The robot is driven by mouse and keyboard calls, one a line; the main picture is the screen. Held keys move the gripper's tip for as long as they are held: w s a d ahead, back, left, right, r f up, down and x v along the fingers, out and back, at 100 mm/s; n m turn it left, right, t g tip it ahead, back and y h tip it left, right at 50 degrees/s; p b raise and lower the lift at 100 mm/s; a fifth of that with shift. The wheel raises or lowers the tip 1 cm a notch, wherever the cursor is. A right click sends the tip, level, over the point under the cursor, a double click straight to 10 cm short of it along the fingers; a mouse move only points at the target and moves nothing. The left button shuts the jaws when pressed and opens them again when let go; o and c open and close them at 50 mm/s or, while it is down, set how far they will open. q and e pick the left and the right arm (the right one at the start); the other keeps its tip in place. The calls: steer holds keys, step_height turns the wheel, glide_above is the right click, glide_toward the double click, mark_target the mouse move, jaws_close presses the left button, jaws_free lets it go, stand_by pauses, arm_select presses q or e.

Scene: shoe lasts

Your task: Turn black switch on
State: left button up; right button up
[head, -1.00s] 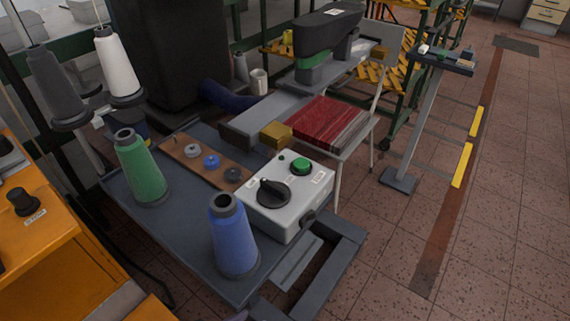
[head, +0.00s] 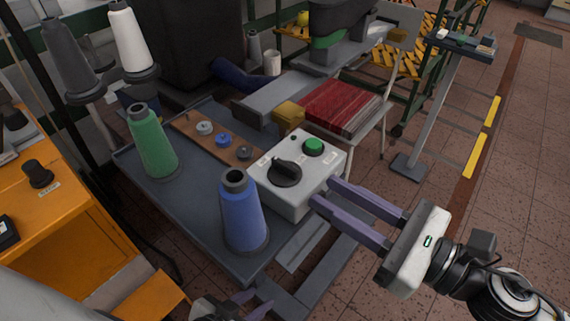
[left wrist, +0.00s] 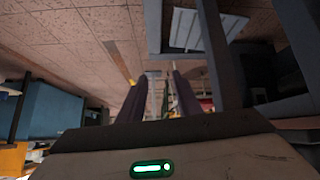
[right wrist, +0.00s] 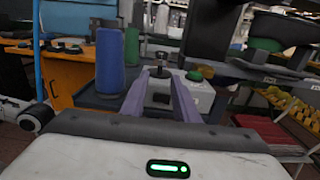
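The black rotary switch (head: 285,173) sits on top of the light grey control box (head: 265,194), left of a green button (head: 314,147). My right gripper (head: 323,192) is open, with its two purple fingertips at the box's front right side. My left gripper (head: 252,303) is low at the bottom edge of the head view, partly cut off. Its fingers are apart and empty in the left wrist view (left wrist: 160,90).
A blue cone (head: 241,215) stands left of the box, and a green cone (head: 153,145) further left, both on the grey table (head: 200,222). A wooden strip with knobs (head: 183,127) lies behind. A yellow block (head: 288,117) and red stack (head: 340,108) are beyond the box.

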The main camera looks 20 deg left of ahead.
mark_target(298, 175)
steer(key=p+x, duration=0.1)
steer(key=x, duration=0.9)
steer(key=shift+a, duration=0.1)
jaws_close()
